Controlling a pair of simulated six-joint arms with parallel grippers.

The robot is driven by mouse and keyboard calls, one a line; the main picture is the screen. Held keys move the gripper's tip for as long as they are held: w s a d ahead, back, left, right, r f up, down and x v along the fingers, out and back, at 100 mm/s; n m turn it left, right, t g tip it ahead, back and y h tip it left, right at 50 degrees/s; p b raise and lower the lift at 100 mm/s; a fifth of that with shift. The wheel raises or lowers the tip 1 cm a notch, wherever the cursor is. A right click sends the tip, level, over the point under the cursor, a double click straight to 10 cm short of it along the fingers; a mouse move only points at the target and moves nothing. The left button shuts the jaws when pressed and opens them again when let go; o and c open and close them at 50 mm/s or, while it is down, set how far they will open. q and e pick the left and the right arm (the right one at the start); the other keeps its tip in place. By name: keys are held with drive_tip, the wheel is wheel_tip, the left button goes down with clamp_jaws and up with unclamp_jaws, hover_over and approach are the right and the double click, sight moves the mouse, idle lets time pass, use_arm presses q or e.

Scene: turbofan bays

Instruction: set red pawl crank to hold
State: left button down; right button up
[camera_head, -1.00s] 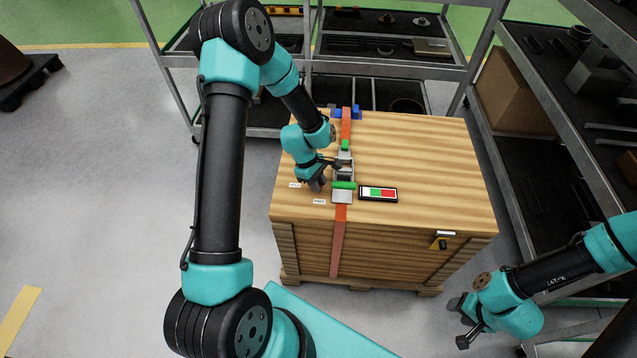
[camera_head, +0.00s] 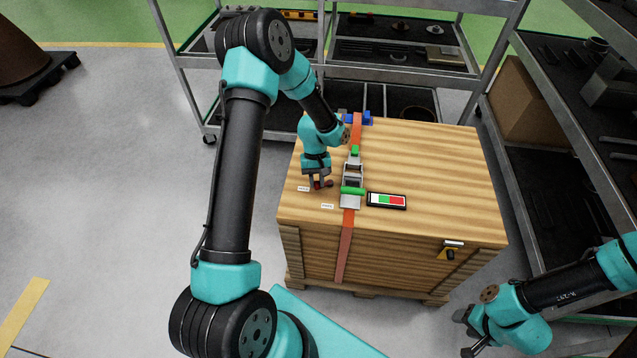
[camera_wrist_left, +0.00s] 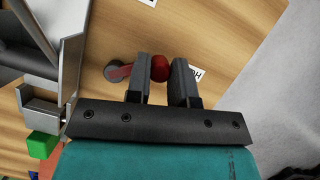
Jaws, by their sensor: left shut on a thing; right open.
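The red pawl crank has a round red knob (camera_wrist_left: 160,68) and a short arm running to a grey pivot (camera_wrist_left: 118,71) in the left wrist view. My left gripper (camera_wrist_left: 159,72) is shut on the knob, with a finger on either side. In the head view the left gripper (camera_head: 320,184) is low over the crate top, left of the strap ratchet (camera_head: 353,176), and the red knob shows between its fingers. A white label partly hidden behind a finger shows letters like "HO" (camera_wrist_left: 196,73). My right gripper (camera_head: 466,333) is open and empty, right of the crate's front.
The wooden crate (camera_head: 430,170) carries an orange strap (camera_head: 346,245), a green ratchet handle (camera_head: 353,191), a white-green-red indicator (camera_head: 386,200) and two white labels. Metal shelves (camera_head: 410,60) stand behind and to the right. The crate top's right half is clear.

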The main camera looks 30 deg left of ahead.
use_arm(q)
drive_tip(key=shift+w+a+m+g, duration=0.2)
drive_tip(key=shift+m+g, duration=0.1)
drive_tip(key=shift+m, duration=0.3)
drive_tip(key=shift+y, duration=0.3)
drive_tip(key=c, duration=1)
unclamp_jaws()
drive_tip(key=shift+r, duration=0.1)
drive_tip(key=v, duration=1.7)
drive_tip(key=shift+a, duration=0.2)
drive_tip(key=shift+s, duration=0.1)
